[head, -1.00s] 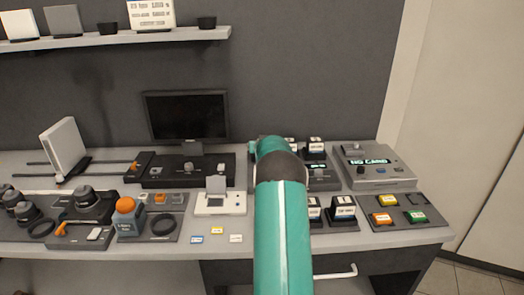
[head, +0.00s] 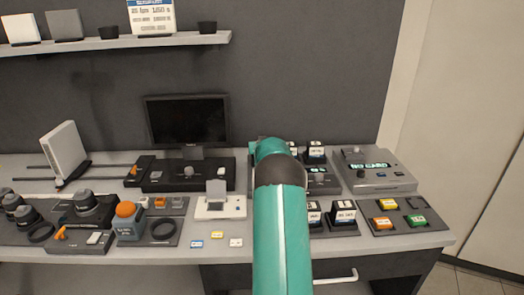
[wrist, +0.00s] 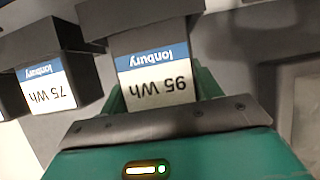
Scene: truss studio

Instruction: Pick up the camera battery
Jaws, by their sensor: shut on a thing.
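My gripper (wrist: 160,92) is shut on a dark camera battery (wrist: 152,42), with green fingers on both sides of it. Its blue and white label reads 95 Wh and appears upside down in the wrist view. From this angle I cannot tell whether it is clear of its seat. Another battery (wrist: 42,78), labelled 75 Wh, stands to the left of it in the wrist view. In the head view my arm hides the gripper and the held battery. Two batteries (head: 343,215) (head: 313,215) stand in dark holders just right of my arm.
Another battery (head: 316,150) stands on the charger behind. A grey device (head: 372,170) with a lit screen is to the right, behind a tray (head: 420,203) of coloured blocks. A white device (head: 218,206) and lens gear crowd the left. A monitor (head: 188,120) stands at the back.

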